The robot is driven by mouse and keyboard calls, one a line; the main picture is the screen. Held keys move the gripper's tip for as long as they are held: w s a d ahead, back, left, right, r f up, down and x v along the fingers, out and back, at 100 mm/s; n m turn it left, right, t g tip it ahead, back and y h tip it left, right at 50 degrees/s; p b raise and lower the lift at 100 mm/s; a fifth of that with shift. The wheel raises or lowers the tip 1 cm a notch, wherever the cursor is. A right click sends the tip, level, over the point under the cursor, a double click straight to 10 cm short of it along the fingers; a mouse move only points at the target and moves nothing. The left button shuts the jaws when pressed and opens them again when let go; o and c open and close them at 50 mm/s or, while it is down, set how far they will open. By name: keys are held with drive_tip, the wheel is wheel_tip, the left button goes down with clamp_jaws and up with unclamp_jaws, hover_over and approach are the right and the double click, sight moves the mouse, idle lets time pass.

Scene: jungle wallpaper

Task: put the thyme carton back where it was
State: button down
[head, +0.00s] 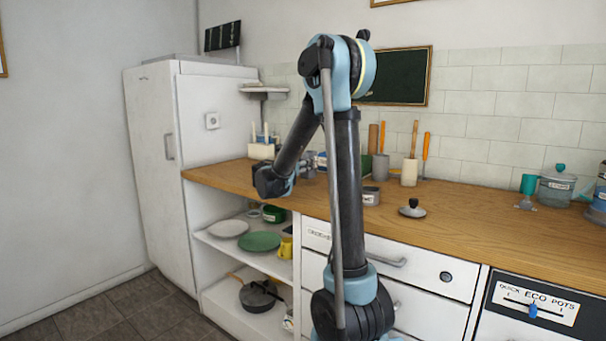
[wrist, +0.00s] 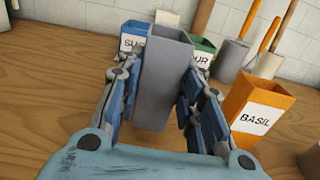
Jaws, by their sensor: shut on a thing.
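My gripper (wrist: 160,95) is shut on a grey, open-topped carton (wrist: 163,75), with one finger on each side of it. No label shows on the carton from here, so I cannot read whether it is the thyme one. It stands roughly upright between the fingers, over the wooden counter; I cannot tell if its base touches the wood. In the head view, my gripper (head: 272,181) is over the left part of the counter, and the held carton is not clearly visible there.
An orange BASIL carton (wrist: 259,110) stands close on the right. Behind the held carton are a blue carton (wrist: 133,37) and a green carton (wrist: 203,50). Utensil holders (wrist: 232,58) stand behind. Bare counter (wrist: 40,80) lies to the left.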

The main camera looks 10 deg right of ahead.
drive_tip(key=shift+f, duration=1.45)
drive_tip(key=c, duration=1.1)
unclamp_jaws()
drive_tip(key=v, duration=1.1)
drive_tip(key=shift+r, duration=0.1)
drive_tip(key=shift+s+a, duration=0.35)
